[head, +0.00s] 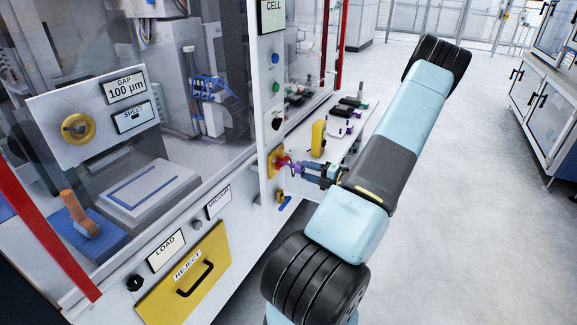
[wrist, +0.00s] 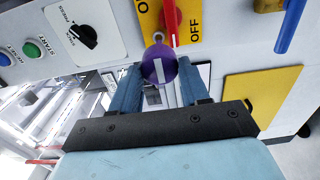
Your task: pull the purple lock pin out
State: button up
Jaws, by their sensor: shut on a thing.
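The purple lock pin (wrist: 160,65) has a round head with a white stripe, and a small metal ring shows just above it. In the wrist view it lies between the two blue fingers of my gripper (wrist: 159,72), which is shut on it. In the head view my gripper (head: 304,172) reaches the front panel, with the pin (head: 296,169) small at its fingertips. The red switch handle (wrist: 171,18) is just behind the pin, on a yellow ON/OFF plate (wrist: 194,34). The pin's shaft is hidden, so I cannot tell how deep it sits.
A white shelf (head: 365,119) with a yellow object (head: 318,137) and small dark items is just beyond my gripper. A blue handle (wrist: 290,25) is right of the switch. The yellow REJECT drawer (head: 186,281) is lower left. Open floor lies to the right.

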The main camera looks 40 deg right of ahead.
jog(key=shift+v, duration=1.3)
